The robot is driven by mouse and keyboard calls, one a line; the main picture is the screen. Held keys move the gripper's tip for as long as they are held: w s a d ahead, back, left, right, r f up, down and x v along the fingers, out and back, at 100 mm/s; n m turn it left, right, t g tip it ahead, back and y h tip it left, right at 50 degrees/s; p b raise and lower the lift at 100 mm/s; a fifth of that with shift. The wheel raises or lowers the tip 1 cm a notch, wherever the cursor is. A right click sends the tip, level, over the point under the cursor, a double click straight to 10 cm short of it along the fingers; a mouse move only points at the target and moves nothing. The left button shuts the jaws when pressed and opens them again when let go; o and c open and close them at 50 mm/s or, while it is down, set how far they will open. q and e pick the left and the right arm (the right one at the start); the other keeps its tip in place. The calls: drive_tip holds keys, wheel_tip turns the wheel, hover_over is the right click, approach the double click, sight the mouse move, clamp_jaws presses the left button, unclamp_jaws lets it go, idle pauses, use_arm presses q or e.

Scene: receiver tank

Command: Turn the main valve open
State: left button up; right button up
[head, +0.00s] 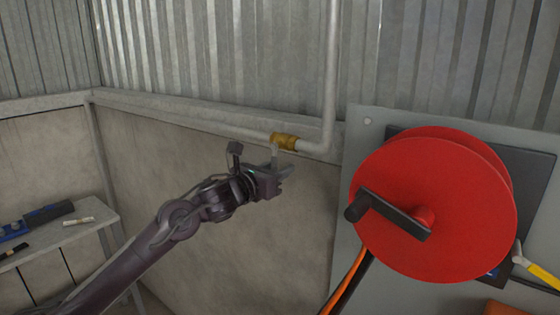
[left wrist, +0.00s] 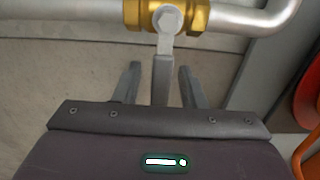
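The main valve (head: 285,141) is a brass body on the grey pipe along the wall, and it also shows at the top of the left wrist view (left wrist: 200,15). Its grey lever handle (left wrist: 166,60) hangs down from a bolt on the valve, across the pipe's run. My left gripper (head: 275,172) is just below the valve; in the left wrist view its two fingers (left wrist: 160,85) are apart, one on each side of the lever, with gaps visible. The lever's lower end is hidden behind the gripper's body. My right gripper is in neither view.
A large red reel (head: 460,190) with a dark crank stands at the right on a grey panel (head: 360,140). A bench (head: 85,232) with tools is at the left. The wall around the valve is clear.

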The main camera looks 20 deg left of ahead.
use_arm(q)
drive_tip(key=shift+w+d, duration=0.1)
drive_tip(key=shift+w, duration=0.25)
clamp_jaws()
